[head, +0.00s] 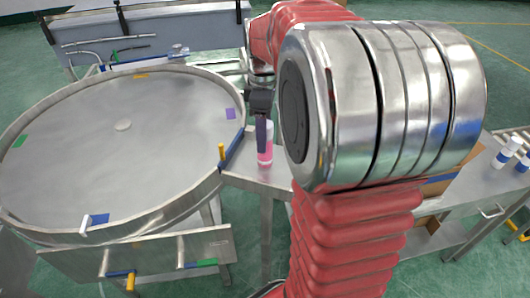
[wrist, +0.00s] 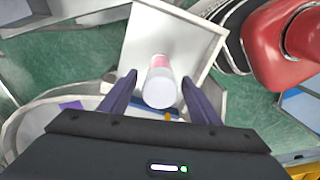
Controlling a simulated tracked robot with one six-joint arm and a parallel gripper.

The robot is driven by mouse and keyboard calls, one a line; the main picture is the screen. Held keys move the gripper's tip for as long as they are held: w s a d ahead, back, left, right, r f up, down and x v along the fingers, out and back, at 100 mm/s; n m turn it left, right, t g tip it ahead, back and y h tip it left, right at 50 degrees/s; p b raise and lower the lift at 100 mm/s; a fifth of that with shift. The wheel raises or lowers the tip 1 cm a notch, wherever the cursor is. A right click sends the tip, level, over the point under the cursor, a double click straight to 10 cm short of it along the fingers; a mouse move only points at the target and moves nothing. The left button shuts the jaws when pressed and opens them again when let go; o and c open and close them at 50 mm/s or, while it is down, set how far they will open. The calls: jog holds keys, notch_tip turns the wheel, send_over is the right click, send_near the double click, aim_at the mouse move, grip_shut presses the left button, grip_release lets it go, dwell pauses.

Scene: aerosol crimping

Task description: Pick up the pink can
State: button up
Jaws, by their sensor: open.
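The pink can (head: 265,150) stands on the end of a metal table, beside the rim of the big round table. In the wrist view the can (wrist: 160,82) shows a white top and a pink band. My gripper (wrist: 160,80) is open, with one dark finger on each side of the can. The can lies between the fingers, and I see gaps between it and both fingers. In the head view my gripper (head: 261,130) comes down at the can and hides part of it.
A yellow-handled part (head: 221,152) stands close left of the can. White and blue cans (head: 508,152) stand on the right table. A grey bench (head: 160,30) is behind.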

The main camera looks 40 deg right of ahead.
jog(key=shift+s+d+f, duration=0.1)
jog(key=shift+d+f, duration=0.05)
jog(key=shift+f, duration=2.45)
jog(key=shift+c, duration=0.2)
jog(key=c, duration=1.3)
jog(key=shift+r, duration=0.1)
notch_tip(320, 180, up, 10)
